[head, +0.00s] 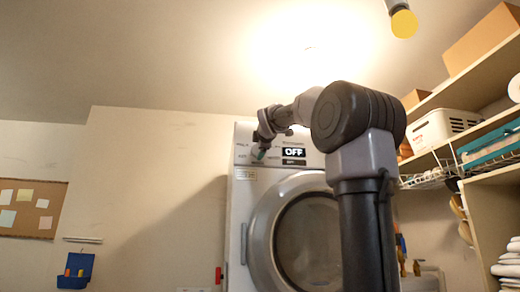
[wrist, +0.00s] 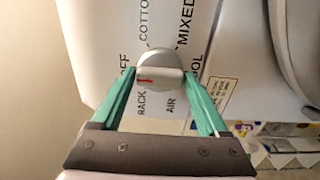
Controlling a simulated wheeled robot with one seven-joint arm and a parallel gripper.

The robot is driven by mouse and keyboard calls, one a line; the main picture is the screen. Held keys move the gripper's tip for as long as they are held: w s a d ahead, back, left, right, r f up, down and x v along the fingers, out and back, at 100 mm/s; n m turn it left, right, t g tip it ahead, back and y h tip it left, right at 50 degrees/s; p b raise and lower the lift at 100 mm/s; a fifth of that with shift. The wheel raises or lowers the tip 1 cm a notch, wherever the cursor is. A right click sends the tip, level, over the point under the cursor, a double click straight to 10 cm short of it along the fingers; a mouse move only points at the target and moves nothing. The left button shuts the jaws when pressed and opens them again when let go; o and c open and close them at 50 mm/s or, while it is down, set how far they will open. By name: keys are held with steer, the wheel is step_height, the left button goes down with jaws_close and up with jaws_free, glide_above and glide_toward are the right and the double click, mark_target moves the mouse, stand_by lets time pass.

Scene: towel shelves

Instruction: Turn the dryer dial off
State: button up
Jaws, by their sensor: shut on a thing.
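The dryer dial (wrist: 158,63) is a round silver knob with a raised bar across it. A red mark shows at the bar's left end, on the side of the OFF and RACK labels. My gripper (wrist: 160,76) has its teal fingers on either side of the bar, shut on the dial. In the head view my gripper (head: 260,151) is at the upper left of the white dryer's (head: 236,220) panel and hides the dial there. The dryer's display (head: 294,152) reads OFF.
The dryer's round door (head: 262,235) is below the panel, partly behind my arm. Shelves (head: 485,125) with a white basket (head: 440,128) and boxes stand at the right. A corkboard (head: 30,207) and a blue wall holder (head: 76,272) are at the left.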

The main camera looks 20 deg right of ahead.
steer(key=shift+w+f, duration=0.1)
steer(key=shift+f, duration=0.15)
steer(key=o, duration=1.2)
steer(key=shift+r, duration=0.1)
steer(key=shift+o, duration=0.2)
steer(key=shift+r, duration=0.1)
steer(key=v, duration=1.1)
